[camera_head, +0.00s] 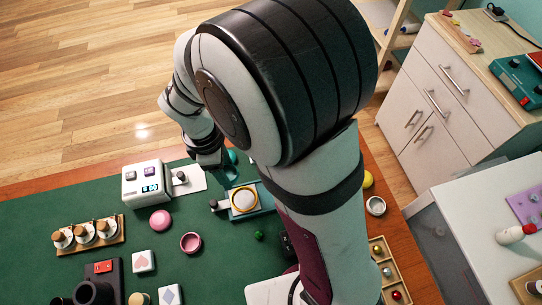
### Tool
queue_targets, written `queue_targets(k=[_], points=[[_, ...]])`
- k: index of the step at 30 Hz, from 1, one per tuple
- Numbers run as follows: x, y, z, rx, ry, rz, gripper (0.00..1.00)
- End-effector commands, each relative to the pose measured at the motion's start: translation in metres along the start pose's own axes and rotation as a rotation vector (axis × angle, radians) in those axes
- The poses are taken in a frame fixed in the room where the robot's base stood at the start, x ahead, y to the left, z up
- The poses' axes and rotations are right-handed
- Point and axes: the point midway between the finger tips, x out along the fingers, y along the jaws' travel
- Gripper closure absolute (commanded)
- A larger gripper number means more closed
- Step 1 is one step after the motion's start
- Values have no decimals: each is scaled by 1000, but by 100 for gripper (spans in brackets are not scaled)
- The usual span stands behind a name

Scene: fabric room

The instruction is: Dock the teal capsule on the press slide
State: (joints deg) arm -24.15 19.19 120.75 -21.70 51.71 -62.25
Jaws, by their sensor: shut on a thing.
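My gripper (211,158) points down over the back of the green table, partly hidden by its own wrist. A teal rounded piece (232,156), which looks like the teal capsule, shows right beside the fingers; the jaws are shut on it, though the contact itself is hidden. A white box with small displays (142,186) stands left of the gripper, with a pale flat plate (193,186) and a dark knob at its right side. A teal-based unit with a round cream button (243,200) lies just in front of the gripper. I cannot tell which of these is the press slide.
A pink disc (160,220), a pink ring (190,242) and a small green ball (259,235) lie in front. A wooden rack with several dials (88,235) is at left. My arm hides the table's right middle. A compartment tray (388,270) stands at right.

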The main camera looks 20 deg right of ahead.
Motion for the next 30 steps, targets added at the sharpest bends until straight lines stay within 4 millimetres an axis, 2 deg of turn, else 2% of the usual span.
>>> queue_targets(k=[13,20,30], points=[[3,-2,3,39,0,-6,94],[27,-20,23,372,-1,-48,94],[68,-21,19,399,-1,-51,94]])
